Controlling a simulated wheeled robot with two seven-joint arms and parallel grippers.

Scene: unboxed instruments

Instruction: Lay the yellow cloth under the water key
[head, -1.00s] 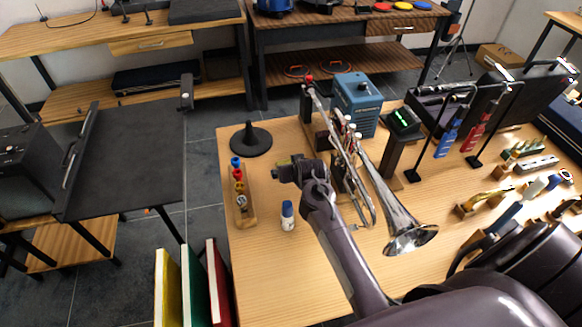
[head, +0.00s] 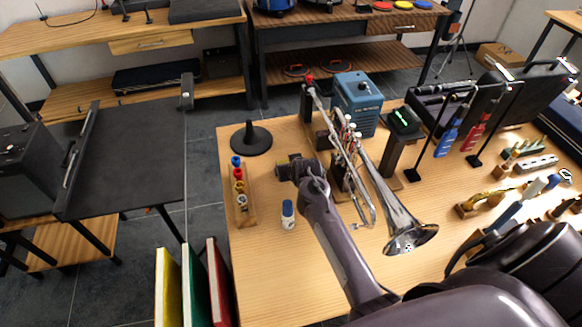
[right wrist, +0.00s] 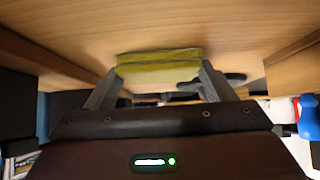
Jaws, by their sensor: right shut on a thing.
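The yellow cloth (right wrist: 158,72) shows in the right wrist view as a folded strip between the fingers of my right gripper (right wrist: 158,84), which is shut on it. In the head view my right gripper (head: 284,170) hangs over the table just left of the trumpet, and the cloth cannot be made out there. The silver trumpet (head: 385,195) rests on its holder with its bell toward the front right. Its water key is too small to tell apart. My left gripper is not in view.
A white bottle with a blue cap (head: 288,215) stands close to my right gripper. A wooden rack of coloured pieces (head: 240,195) and a black cone stand (head: 251,139) are at the left. A blue box (head: 356,100) stands behind the trumpet.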

